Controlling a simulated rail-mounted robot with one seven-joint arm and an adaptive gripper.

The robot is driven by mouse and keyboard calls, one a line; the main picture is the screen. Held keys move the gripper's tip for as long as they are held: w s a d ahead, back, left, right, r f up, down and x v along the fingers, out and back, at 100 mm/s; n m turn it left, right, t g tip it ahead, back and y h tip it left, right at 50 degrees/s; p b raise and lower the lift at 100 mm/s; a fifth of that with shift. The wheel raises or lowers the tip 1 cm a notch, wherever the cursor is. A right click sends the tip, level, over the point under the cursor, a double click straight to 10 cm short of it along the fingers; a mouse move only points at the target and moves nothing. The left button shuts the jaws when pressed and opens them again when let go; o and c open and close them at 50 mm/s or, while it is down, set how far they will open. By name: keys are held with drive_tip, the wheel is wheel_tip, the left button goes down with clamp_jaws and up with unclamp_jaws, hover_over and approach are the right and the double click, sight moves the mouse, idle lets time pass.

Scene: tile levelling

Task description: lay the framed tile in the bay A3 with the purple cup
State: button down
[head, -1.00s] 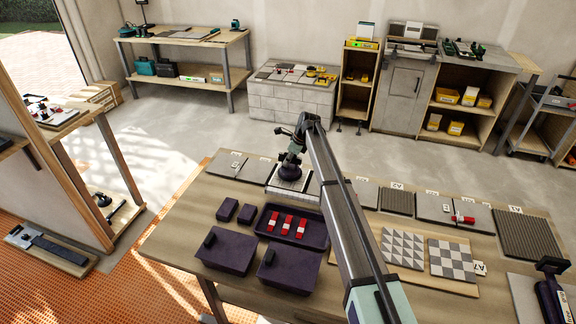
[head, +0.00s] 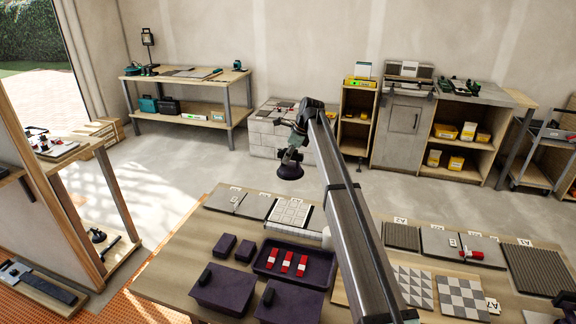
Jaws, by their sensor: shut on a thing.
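My gripper (head: 293,150) is shut on the purple cup (head: 289,172), a dark suction cup hanging beneath it. The cup is in the air above the far edge of the table, with nothing visible under it. A pale tile with a lined pattern (head: 291,212), which looks like the framed tile, lies in the row of bays at the far side of the table, below the cup and apart from it. A small label (head: 282,197) stands behind it, too small to read. My arm hides the part of the row to its right.
A purple tray (head: 262,262) with red-and-white pieces and purple boxes (head: 222,290) stand nearer. The bay labelled A2 (head: 400,235) and patterned tiles (head: 462,296) are right of my arm.

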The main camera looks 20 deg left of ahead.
drive_tip(key=shift+r+p, duration=1.9)
drive_tip(key=shift+r, duration=1.5)
drive_tip(key=shift+f, duration=0.1)
